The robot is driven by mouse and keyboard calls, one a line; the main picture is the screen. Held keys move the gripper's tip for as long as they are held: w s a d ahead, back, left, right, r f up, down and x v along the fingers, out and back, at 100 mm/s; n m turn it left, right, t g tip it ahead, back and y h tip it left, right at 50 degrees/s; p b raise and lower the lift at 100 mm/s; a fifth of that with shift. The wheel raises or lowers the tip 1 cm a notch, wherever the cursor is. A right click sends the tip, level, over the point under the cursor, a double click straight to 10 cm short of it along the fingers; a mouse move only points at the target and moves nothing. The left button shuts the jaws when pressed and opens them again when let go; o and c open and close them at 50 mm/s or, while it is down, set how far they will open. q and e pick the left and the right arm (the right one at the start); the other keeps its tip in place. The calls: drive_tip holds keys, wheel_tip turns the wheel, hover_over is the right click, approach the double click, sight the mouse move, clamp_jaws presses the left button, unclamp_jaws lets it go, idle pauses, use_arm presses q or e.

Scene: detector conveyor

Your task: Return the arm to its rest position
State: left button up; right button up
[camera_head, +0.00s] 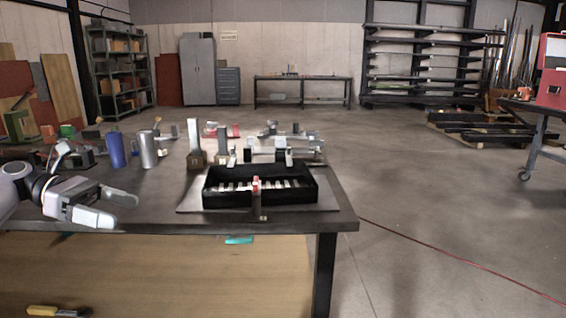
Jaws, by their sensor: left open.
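My left arm comes in from the left edge. My left gripper (112,208) is open and empty above the table's front left part, with its fingers pointing right. It is well apart from the black tray (262,203), which lies on a flat board on the table (170,215). The tray has a row of light pieces inside. My right gripper does not show.
A blue cylinder (115,150) and a silver cylinder (148,149) stand behind my left gripper. Small parts clutter the table's back. The floor to the right is open, with a red cable (450,253).

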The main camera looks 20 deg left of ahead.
use_arm(q)
drive_tip(key=w+d+f+n+t, duration=0.2)
drive_tip(key=d+f+n+t, duration=0.3)
drive_tip(key=d+f+n, duration=0.4)
drive_tip(key=w+d+f+n+t, duration=0.2)
drive_tip(key=d+f+n+t, duration=0.3)
drive_tip(key=d+f+n, duration=0.45)
drive_tip(key=s+d+f+n+g+y, duration=0.2)
drive_tip(key=s+d+f+n+y, duration=0.3)
drive_tip(key=s+f+n, duration=0.7)
drive_tip(key=s+d+f+n+g+y, duration=0.25)
drive_tip(key=s+f+n+y, duration=0.4)
drive_tip(key=n, duration=0.95)
wheel_tip(320, 180, up, 14)
drive_tip(key=s+p, duration=0.2)
drive_tip(key=p, duration=1.3)
drive_tip(key=shift+s+a+f+p, duration=0.25)
drive_tip(key=shift+s+a+p, duration=0.05)
drive_tip(key=shift+a, duration=0.1)
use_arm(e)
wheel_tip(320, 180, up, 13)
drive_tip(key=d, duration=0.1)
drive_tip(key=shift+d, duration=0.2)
